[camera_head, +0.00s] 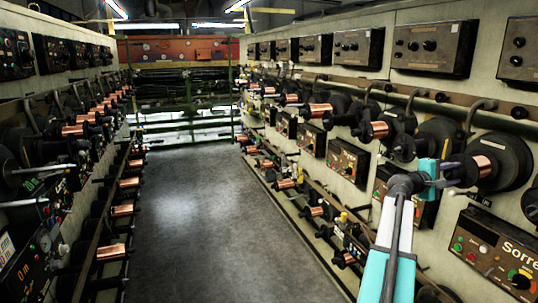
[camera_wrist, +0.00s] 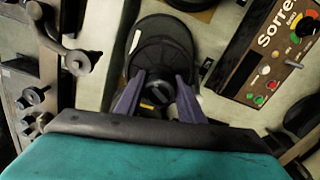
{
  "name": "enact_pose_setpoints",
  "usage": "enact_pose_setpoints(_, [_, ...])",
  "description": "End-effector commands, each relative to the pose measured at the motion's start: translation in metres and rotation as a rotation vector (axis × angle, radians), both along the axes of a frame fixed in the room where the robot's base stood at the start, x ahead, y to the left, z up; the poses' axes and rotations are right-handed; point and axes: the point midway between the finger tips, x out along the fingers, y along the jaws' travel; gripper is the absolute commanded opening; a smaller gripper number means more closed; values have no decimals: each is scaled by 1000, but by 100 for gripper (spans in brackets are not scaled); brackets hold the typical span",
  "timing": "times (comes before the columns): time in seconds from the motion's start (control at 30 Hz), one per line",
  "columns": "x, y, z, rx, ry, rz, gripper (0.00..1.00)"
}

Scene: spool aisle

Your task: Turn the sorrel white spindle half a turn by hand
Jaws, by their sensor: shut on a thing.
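My gripper (camera_head: 458,170) reaches in from the lower right in the head view, its dark purple fingers at a spindle on the right wall. In the wrist view my gripper (camera_wrist: 158,92) has a finger on each side of the dark round end of the spindle (camera_wrist: 156,95) and is shut on it. Behind that end is a large black flange (camera_wrist: 160,45) with a small pale label. In the head view the black flange (camera_head: 516,160) and a copper winding (camera_head: 491,165) show just right of the fingers. The panel lettered "Sorre…" (camera_head: 505,255) is below; its label also shows in the wrist view (camera_wrist: 272,45).
Rows of copper spools and control boxes line the right wall (camera_head: 310,110) and the left wall (camera_head: 90,130). A curved metal arm (camera_wrist: 70,55) is left of the spindle. The grey aisle floor (camera_head: 205,200) is clear.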

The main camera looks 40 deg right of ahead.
Motion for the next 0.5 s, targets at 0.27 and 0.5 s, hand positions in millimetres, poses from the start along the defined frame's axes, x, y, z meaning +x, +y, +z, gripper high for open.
enact_pose_setpoints(0.27, [-1, 1, 0, 21, 70, -2, 13])
enact_pose_setpoints(0.5, [-1, 0, -1, 38, 131, -3, 13])
